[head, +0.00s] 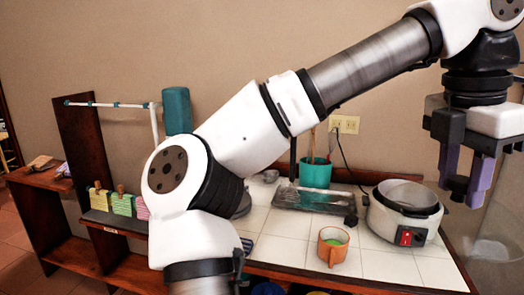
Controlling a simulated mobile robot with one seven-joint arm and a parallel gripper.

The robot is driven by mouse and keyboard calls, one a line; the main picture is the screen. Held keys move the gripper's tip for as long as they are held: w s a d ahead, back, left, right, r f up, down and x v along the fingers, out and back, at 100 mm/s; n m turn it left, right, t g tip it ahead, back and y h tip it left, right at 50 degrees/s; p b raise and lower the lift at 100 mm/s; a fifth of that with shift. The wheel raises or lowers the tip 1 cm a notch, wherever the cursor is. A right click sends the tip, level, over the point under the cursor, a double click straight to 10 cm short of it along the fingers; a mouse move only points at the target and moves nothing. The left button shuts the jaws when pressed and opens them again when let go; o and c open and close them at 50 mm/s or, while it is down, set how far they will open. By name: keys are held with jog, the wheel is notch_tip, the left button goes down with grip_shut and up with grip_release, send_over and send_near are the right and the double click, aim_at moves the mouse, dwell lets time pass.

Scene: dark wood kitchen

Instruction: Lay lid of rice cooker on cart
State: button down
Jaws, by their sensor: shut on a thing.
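My gripper (466,183) is at the upper right, fingers pointing down, above and to the right of the rice cooker. Its purple fingers are shut on a dark knob, which looks like the knob of the rice cooker's lid (458,187). The rest of the lid is hard to make out. The rice cooker (404,228) is white with a red switch and stands open on the white tiled top, its grey inside showing. I cannot tell for sure which piece of furniture is the cart; the tiled, wood-edged top (385,264) may be it.
Behind are a dark tray (322,200) and a teal pot (316,172) with sticks. A faint see-through shape (495,250) is at lower right. Wooden shelves (65,225) stand left.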

jog(key=w+a+f+m+g+y, duration=0.1)
jog(key=w+a+f+m, duration=0.65)
jog(key=f, duration=1.55)
jog(key=w+a+f+m, duration=0.45)
jog(key=a+f, duration=0.55)
jog(key=f, duration=1.2)
jog(key=w+a+f+m+g+y, duration=0.1)
jog(key=w+a+f+m, duration=0.55)
jog(key=f, duration=1.65)
jog(key=s+a+f+m, duration=0.1)
jog(key=s+a+f, duration=0.1)
jog(key=s+f, duration=0.3)
jog(key=shift+s+f, duration=0.4)
jog(key=shift+a, duration=0.15)
